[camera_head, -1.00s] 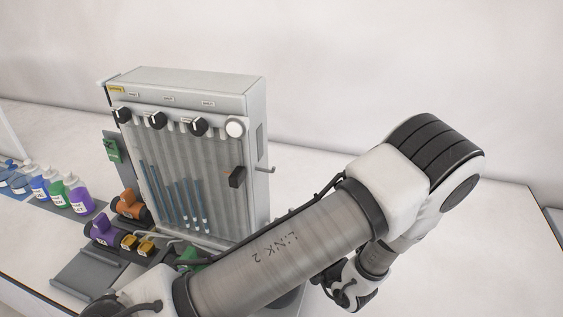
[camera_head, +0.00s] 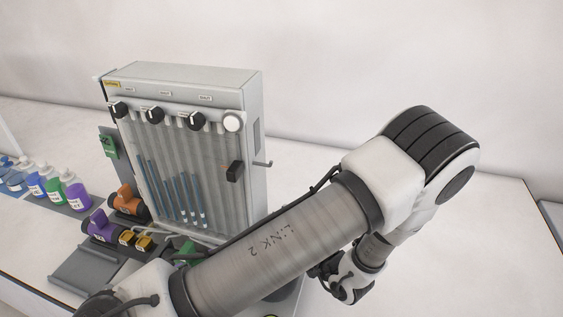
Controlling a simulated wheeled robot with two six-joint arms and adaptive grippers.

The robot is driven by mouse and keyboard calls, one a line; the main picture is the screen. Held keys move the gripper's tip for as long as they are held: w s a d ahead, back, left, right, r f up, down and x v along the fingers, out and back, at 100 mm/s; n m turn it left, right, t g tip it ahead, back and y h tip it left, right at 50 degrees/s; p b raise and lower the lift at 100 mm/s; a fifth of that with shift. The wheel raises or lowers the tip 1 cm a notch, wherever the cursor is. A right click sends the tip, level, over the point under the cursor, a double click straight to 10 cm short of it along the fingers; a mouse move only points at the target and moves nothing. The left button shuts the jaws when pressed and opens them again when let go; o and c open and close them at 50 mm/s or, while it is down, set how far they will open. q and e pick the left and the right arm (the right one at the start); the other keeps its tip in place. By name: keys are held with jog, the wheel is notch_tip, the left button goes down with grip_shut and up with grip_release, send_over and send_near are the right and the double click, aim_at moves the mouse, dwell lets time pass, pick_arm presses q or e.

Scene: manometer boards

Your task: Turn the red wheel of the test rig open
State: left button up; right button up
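The grey manometer board (camera_head: 185,85) stands upright on the white table, left of centre, with several black knobs (camera_head: 155,115) along its top and blue-filled tubes below. I cannot make out a red wheel; the arm hides the area in front of the board's lower right. One of my arms (camera_head: 285,235), marked LINK 2, crosses from the lower left to a high elbow at right, then bends down. Its white and black wrist parts show under the elbow, but I cannot make out any gripper fingers. Neither gripper shows clearly.
Orange (camera_head: 127,198) and purple (camera_head: 101,227) fittings sit left of the board, near small yellow parts. Bottles (camera_head: 77,196) in several colours stand at far left. A grey tray (camera_head: 85,270) lies in front. A small metal peg (camera_head: 263,163) juts from the board's right side.

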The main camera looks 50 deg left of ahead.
pick_arm(q)
jog(key=shift+s+f, duration=0.1)
jog(key=shift+f, duration=0.1)
dwell(0.4)
jog(key=o, duration=0.9)
